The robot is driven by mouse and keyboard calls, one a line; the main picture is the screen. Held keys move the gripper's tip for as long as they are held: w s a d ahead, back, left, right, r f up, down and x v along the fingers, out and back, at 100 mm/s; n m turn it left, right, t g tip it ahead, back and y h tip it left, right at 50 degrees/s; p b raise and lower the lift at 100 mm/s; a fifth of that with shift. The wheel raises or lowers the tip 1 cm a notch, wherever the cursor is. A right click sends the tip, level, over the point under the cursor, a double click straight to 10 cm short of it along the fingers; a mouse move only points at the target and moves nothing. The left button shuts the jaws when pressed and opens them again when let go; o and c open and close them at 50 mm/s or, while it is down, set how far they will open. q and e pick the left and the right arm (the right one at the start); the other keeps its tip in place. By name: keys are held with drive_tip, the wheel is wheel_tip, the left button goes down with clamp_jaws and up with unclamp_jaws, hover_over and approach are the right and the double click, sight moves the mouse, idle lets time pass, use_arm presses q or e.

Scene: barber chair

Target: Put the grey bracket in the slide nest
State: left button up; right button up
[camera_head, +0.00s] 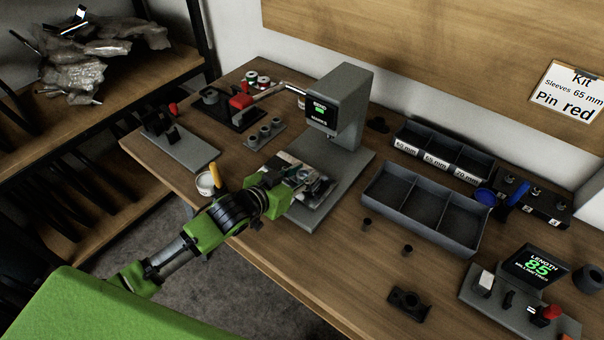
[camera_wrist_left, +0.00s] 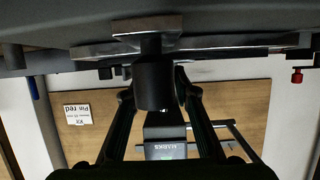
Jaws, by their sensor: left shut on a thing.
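My left gripper (camera_head: 312,184) is low over the light slide plate (camera_head: 316,200) in front of the marker press. It is shut on a dark grey part, which I take to be the grey bracket. In the left wrist view, which is upside down, the bracket's rounded body (camera_wrist_left: 155,82) shows between the two fingers (camera_wrist_left: 160,105). A narrow block (camera_wrist_left: 148,25) of the slide lies just below it. The gripper hides most of the bracket and nest in the head view, so I cannot tell whether the bracket is seated. My right gripper is not in view.
The marker press (camera_head: 345,95) stands close behind the gripper. A three-compartment tray (camera_head: 425,212) and a labelled bin row (camera_head: 440,155) are to the right. Another dark bracket (camera_head: 408,302) lies near the front. A white cup (camera_head: 207,184) is left of my arm.

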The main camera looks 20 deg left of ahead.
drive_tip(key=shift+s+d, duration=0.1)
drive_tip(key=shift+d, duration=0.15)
use_arm(q)
drive_tip(key=o, duration=1.2)
drive_tip(key=shift+f, duration=0.1)
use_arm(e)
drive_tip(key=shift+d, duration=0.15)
use_arm(q)
drive_tip(key=shift+s+a, duration=0.1)
drive_tip(key=shift+s, duration=0.05)
drive_tip(key=v, duration=1.2)
drive_tip(key=shift+r+b, duration=0.2)
drive_tip(key=shift+b, duration=0.15)
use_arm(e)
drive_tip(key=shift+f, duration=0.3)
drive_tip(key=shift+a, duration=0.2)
